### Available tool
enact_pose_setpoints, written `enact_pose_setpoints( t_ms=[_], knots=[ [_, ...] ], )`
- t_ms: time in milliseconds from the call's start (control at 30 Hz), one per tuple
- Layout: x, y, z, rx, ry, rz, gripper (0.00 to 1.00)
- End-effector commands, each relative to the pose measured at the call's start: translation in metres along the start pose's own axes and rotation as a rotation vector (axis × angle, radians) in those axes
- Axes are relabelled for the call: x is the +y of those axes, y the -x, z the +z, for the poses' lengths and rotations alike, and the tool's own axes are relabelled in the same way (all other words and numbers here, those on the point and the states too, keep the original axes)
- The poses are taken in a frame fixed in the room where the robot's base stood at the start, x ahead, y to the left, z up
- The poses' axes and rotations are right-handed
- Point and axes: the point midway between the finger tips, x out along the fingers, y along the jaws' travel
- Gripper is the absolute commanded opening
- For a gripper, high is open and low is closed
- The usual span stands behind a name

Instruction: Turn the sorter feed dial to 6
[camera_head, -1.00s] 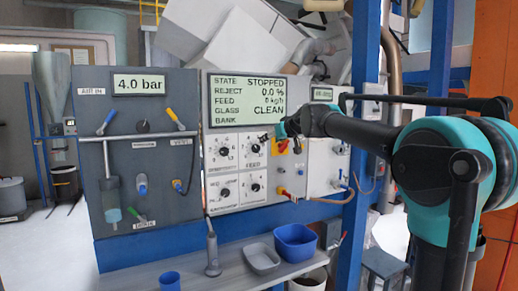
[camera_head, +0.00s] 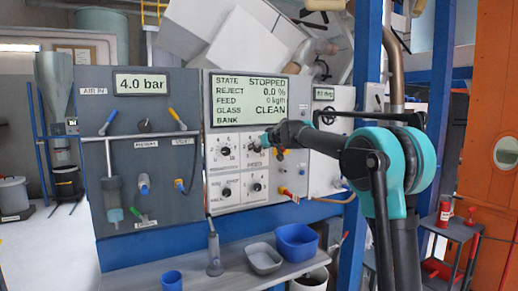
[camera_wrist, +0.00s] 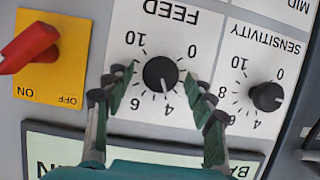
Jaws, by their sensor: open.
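The black feed dial (camera_wrist: 160,74) is on the white panel (camera_wrist: 135,75), under the FEED label in the wrist view, which sees the panel upside down. Its white pointer mark faces the display side, near the 4; some scale numbers are hidden by my fingers. My gripper (camera_wrist: 160,90) is open, with one finger on each side of the dial; I cannot tell whether they touch it. In the head view my gripper (camera_head: 268,141) is at the panel and partly hides the feed dial.
The sensitivity dial (camera_wrist: 267,96) is close to the right finger in the wrist view. A red switch (camera_wrist: 28,47) on a yellow plate lies left of the fingers. The display (camera_head: 248,102) reads STOPPED. Blue and grey bins (camera_head: 296,243) stand on the shelf below.

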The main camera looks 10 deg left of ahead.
Motion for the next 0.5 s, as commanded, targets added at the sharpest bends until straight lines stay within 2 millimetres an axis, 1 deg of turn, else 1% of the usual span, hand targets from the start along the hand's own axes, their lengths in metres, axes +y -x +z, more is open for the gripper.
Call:
enact_pose_setpoints(
  t_ms=[133, 167, 500],
  knots=[
    [0.0, 0.0001, 0.0, 0.0, 0.0, 0.0, 0.55],
    [0.0, 0.0001, 0.0, 0.0, 0.0, 0.0, 0.54],
    [0.0001, 0.0003, 0.0, 0.0, 0.0, 0.0, 0.12]
  ],
)
